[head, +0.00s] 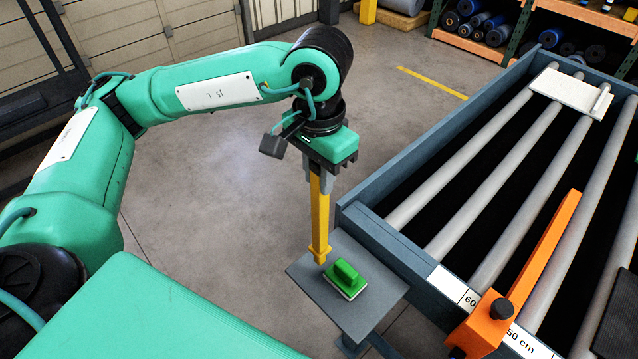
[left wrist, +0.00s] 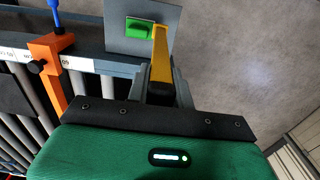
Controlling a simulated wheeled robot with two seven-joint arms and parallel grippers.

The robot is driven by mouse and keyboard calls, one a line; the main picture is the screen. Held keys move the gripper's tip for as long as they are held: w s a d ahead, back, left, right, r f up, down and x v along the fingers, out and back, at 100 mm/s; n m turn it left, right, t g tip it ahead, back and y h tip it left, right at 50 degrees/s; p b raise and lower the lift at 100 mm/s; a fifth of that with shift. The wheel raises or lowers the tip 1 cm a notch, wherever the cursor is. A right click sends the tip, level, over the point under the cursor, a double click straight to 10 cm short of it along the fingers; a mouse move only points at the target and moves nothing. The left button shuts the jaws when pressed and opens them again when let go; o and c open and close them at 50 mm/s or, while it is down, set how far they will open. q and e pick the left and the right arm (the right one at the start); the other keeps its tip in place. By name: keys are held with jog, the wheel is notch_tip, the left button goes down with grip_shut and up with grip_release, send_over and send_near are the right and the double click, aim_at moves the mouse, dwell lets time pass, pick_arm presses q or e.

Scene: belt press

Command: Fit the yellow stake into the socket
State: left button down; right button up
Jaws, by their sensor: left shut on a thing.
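My left gripper (head: 319,178) is shut on the upper part of the yellow stake (head: 319,220), which hangs upright below it. The stake's lower end shows against the small grey shelf (head: 345,312), left of a green-handled pad (head: 347,281). I cannot tell whether the stake touches the shelf. In the left wrist view the stake (left wrist: 161,55) sticks out from between the fingers (left wrist: 160,88), with the shelf (left wrist: 117,38) and green pad (left wrist: 138,29) beyond. I cannot make out a socket in either view. My right gripper is not in view.
A roller bed with a blue-grey side rail (head: 415,258) stands right of the shelf. An orange bar (head: 540,255) with a black knob crosses its rollers. A white plate (head: 568,92) lies at the far end. The floor behind my left arm is open.

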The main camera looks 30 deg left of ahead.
aim_at(320, 221)
pick_arm(q)
jog(key=shift+d+f+p, duration=0.1)
jog(key=shift+f+p, duration=0.25)
jog(key=shift+f, duration=2.15)
jog(key=c, duration=1.2)
grip_release()
jog(key=shift+r, duration=0.1)
jog(key=shift+c, duration=0.2)
